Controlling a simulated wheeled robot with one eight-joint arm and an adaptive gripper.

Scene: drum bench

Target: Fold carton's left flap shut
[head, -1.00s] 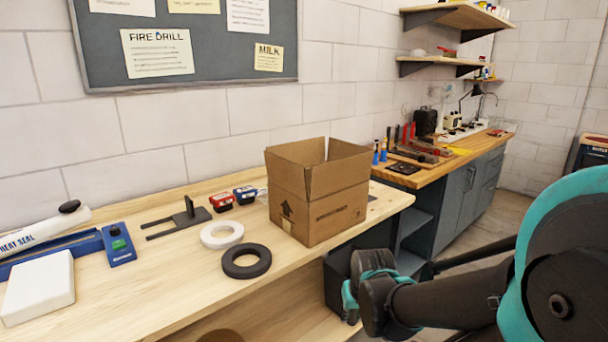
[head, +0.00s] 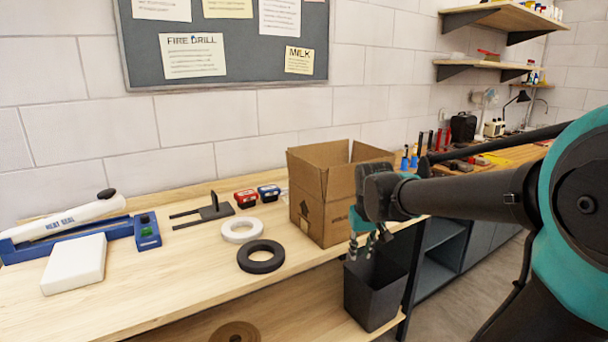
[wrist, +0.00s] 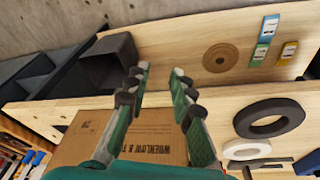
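The cardboard carton (head: 312,200) stands on the wooden bench with its top open and its flaps standing up. Its left flap (head: 303,177) is upright at the left side in the head view. My gripper (head: 362,248) hangs in front of the carton's right part, fingers pointing down, and hides some of its front. In the wrist view my gripper (wrist: 160,72) is open and empty, with its two fingers apart. The carton's printed side (wrist: 150,138) lies beyond the fingers there. I cannot see the left flap in the wrist view.
A black tape roll (head: 261,256) and a white roll (head: 241,230) lie left of the carton. A black bin (head: 372,296) stands on the lower shelf below my gripper. A heat sealer (head: 70,226) and a white block (head: 75,264) are at the bench's left.

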